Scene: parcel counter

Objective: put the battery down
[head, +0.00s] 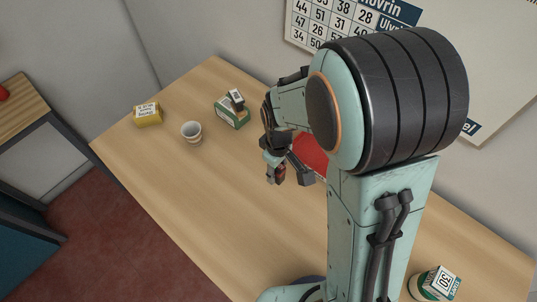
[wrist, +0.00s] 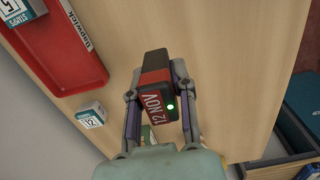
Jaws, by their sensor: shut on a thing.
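The battery is a black and red block with a red "12 NOV" label and a lit green light. In the wrist view the battery (wrist: 153,82) sits between the two fingers of my gripper (wrist: 160,98), which is shut on its sides. In the head view the battery (head: 281,172) shows as a small dark red piece at my gripper (head: 275,175), over the wooden counter (head: 215,195). The pictures do not clearly show the gap between the battery and the counter.
A red tray (head: 312,150) lies behind my gripper, partly hidden by my arm. A green and white box (head: 231,113) with a small box on it, a white cup (head: 191,132) and a yellow box (head: 148,114) stand towards the far left end. The counter's front left is bare.

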